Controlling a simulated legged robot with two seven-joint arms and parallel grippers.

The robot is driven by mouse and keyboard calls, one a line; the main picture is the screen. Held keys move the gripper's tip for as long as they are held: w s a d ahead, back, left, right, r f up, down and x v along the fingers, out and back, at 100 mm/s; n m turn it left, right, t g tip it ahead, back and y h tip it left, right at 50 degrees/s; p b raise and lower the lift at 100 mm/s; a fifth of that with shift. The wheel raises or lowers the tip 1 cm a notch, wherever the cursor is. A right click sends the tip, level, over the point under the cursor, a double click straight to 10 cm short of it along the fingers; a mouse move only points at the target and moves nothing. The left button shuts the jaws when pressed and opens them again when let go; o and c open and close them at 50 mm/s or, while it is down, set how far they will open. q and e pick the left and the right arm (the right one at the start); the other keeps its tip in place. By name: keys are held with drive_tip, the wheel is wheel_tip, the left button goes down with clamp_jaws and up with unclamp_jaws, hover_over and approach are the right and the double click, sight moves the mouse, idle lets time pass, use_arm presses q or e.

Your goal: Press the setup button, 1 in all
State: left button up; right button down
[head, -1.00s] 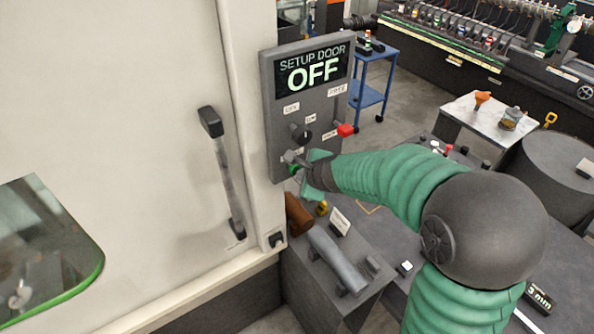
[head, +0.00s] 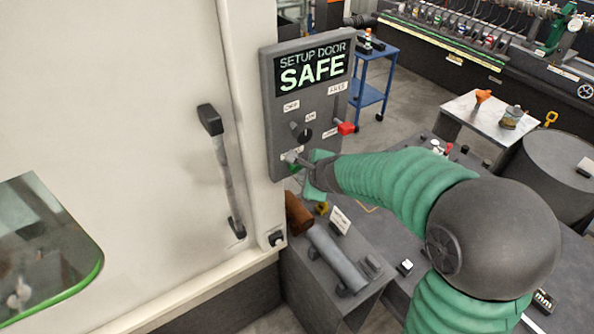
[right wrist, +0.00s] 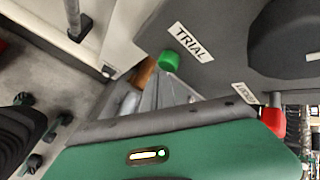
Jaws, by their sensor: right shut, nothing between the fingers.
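The grey control panel (head: 283,125) stands upright beside the white machine door. Its display (head: 312,68) reads "SETUP DOOR SAFE". A green button (head: 294,169) is low on the panel; in the right wrist view the green button (right wrist: 169,61) sits beside a "TRIAL" label (right wrist: 190,42). My right gripper (head: 291,158) is shut and empty, its tips close to the green button. Its fingers also show in the right wrist view (right wrist: 165,92); whether they touch the button I cannot tell. My left gripper is out of view.
A black knob (head: 300,132) and a red-tipped control (head: 346,128) stick out from the panel above my gripper. A vertical door handle (head: 222,172) is to the left. A blue cart (head: 371,94) stands behind.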

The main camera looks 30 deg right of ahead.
drive_tip(key=shift+s, duration=0.4)
drive_tip(key=s+b, duration=0.1)
drive_tip(key=s, duration=0.4)
drive_tip(key=shift+d+b, duration=0.15)
drive_tip(key=shift+b, duration=0.2)
drive_tip(key=shift+w, duration=0.1)
idle(0.3)
